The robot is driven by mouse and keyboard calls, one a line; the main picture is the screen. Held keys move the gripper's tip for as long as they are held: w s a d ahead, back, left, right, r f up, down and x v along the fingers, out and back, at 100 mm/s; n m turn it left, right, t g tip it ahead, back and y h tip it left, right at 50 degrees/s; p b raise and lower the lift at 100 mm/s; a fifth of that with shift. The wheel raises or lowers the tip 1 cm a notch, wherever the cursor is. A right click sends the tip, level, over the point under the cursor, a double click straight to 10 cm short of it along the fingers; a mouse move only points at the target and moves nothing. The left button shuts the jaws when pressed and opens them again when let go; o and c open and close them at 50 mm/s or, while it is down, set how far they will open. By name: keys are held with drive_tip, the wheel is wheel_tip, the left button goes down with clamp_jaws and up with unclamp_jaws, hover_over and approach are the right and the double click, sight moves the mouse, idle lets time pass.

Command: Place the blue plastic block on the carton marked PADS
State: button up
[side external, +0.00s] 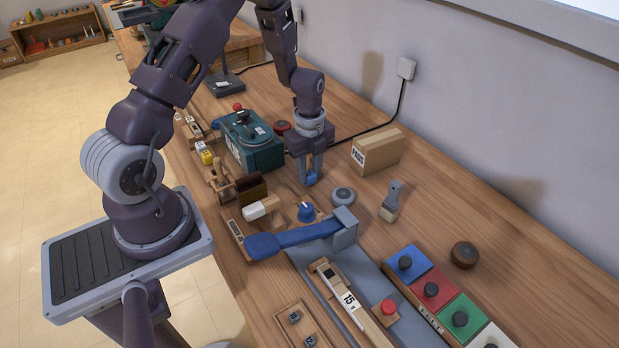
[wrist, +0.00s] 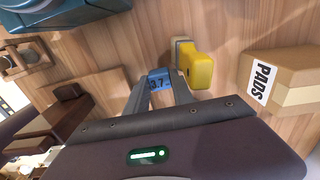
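The blue plastic block (wrist: 158,77), with a dark number on its face, sits between the fingertips of my gripper (wrist: 160,88) in the wrist view. The fingers touch it on both sides. In the side view the block (side external: 311,179) is a small blue patch at the tips of my gripper (side external: 310,172), low over the bench; I cannot tell whether it touches the wood. The tan carton marked PADS (side external: 377,152) stands to the right of my gripper. It also shows at the right of the wrist view (wrist: 287,82), with its white label facing left.
A yellow and grey object (wrist: 199,68) lies just right of the block in the wrist view. A green machine (side external: 250,140) stands left of my gripper. A round grey knob (side external: 343,196) and a brush-like tool (side external: 391,202) lie nearby.

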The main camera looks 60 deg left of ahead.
sight(311, 172)
clamp_jaws()
wheel_tip(311, 172, up, 18)
drive_tip(key=w+d+r, duration=0.2)
drive_tip(key=w+d, duration=0.1)
drive_tip(key=w, duration=1.4)
wheel_tip(311, 172, down, 10)
drive_tip(key=shift+f, duration=0.1)
